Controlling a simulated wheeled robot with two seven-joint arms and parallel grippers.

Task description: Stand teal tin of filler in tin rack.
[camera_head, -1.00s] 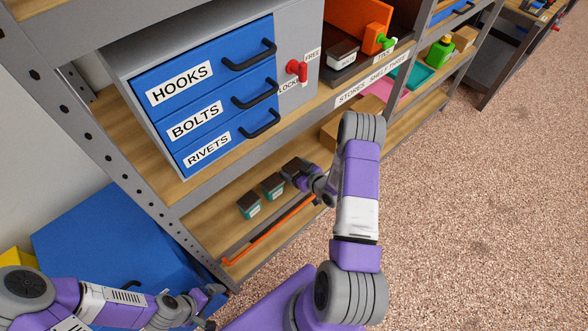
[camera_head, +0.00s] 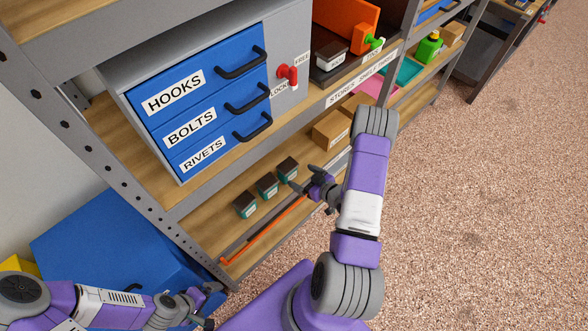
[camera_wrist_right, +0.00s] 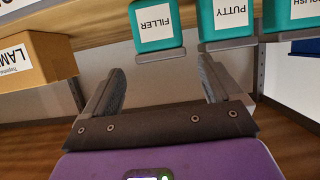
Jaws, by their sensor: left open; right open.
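The teal tin of filler (camera_head: 288,168) stands upright on the lower shelf, the rightmost in a row of three dark-lidded teal tins. It also shows in the right wrist view, labelled FILLER (camera_wrist_right: 153,22). The putty tin (camera_head: 268,187) and another teal tin (camera_head: 246,206) stand beside it. My right gripper (camera_head: 302,178) is open and empty, just in front of the filler tin and apart from it; its fingers (camera_wrist_right: 160,72) are spread in the wrist view. My left gripper (camera_head: 212,306) is open at lower left, far from the tins.
An orange bar (camera_head: 265,232) runs along the shelf front before the tins. A cardboard box (camera_head: 331,131) stands right of them. The blue drawer cabinet (camera_head: 195,100) is on the shelf above, limiting headroom. Open floor (camera_head: 480,220) lies to the right.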

